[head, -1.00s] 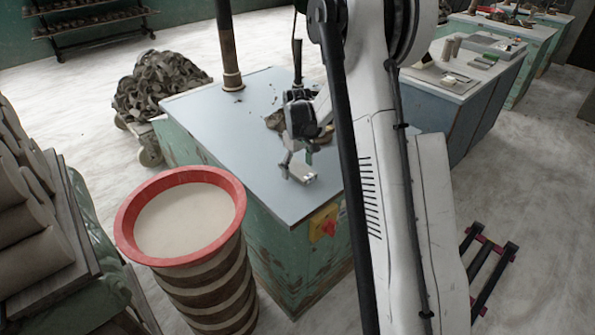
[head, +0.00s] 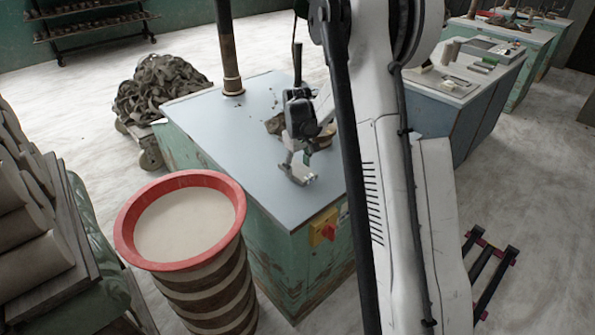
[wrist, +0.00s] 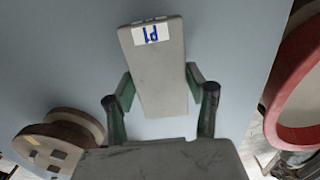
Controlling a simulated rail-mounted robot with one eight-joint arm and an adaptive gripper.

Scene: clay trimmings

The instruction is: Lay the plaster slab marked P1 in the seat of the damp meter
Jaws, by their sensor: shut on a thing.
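The grey plaster slab (wrist: 160,75) with a blue P1 on a white label shows in the wrist view. My gripper (wrist: 158,92) is shut on it, with a green-padded finger on each long side. In the head view my gripper (head: 300,168) is over the front part of a grey-topped cabinet, and the slab is too small there to make out clearly. Its height above the top is hard to tell. I cannot pick out the damp meter or its seat for certain in either view.
A round brown piece (wrist: 60,145) lies on the cabinet top (head: 225,115). A red-rimmed barrel (head: 130,215) stands at the front left. A brown post (head: 226,50) rises at the cabinet's back. Another bench (head: 445,115) with small items stands behind my arm at right.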

